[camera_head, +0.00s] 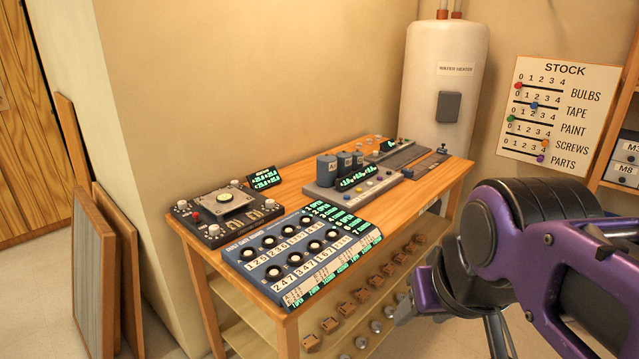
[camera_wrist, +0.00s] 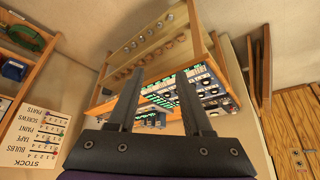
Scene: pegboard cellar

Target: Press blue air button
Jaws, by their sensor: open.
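A grey console (camera_head: 322,194) with dark cylinders (camera_head: 327,170) and green-lit readouts stands mid-bench in the head view. Small coloured buttons line its front; their lettering is too small to read, so I cannot tell which is the blue air button. My gripper (camera_wrist: 157,73) is open and empty in the wrist view, its two dark fingers spread. The bench appears inverted beyond the fingers, which are apart from it. In the head view my purple arm fills the lower right, and the fingertips cannot be made out clearly.
The wooden bench (camera_head: 289,179) also holds a black control box (camera_head: 205,226), a blue panel of dials (camera_head: 272,252) and dark slide panels (camera_head: 403,156). A white water heater (camera_head: 440,90) stands behind. Boards (camera_head: 92,270) lean at left. A stock sign (camera_head: 553,110) hangs at right.

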